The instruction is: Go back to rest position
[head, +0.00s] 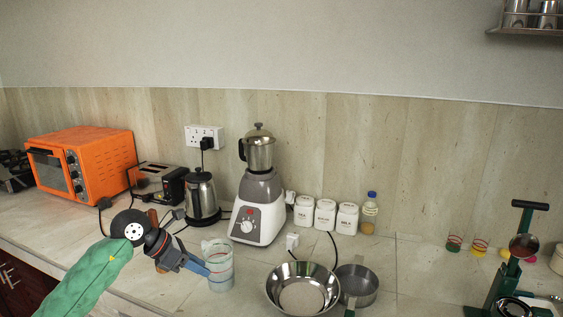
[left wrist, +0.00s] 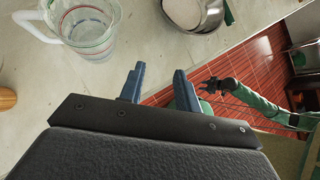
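My left gripper (head: 198,266) reaches in from the lower left in the head view, its fingers beside the clear glass jug (head: 218,268) on the counter. In the left wrist view its two blue fingers (left wrist: 158,82) stand apart with nothing between them. The jug (left wrist: 88,28), with coloured bands and a handle, is at the upper left there, outside the fingers. My right gripper (left wrist: 212,86) shows small and dark at the end of my green right arm, over the red floor. Its fingers are too small to judge. It is not seen in the head view.
A steel bowl (head: 302,290) and a pan (head: 357,285) stand right of the jug. The mixer grinder (head: 259,207), kettle (head: 201,195), toaster (head: 157,182) and orange oven (head: 95,160) line the back. A green press (head: 507,280) is far right. Bare counter (head: 415,275) lies between pan and press.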

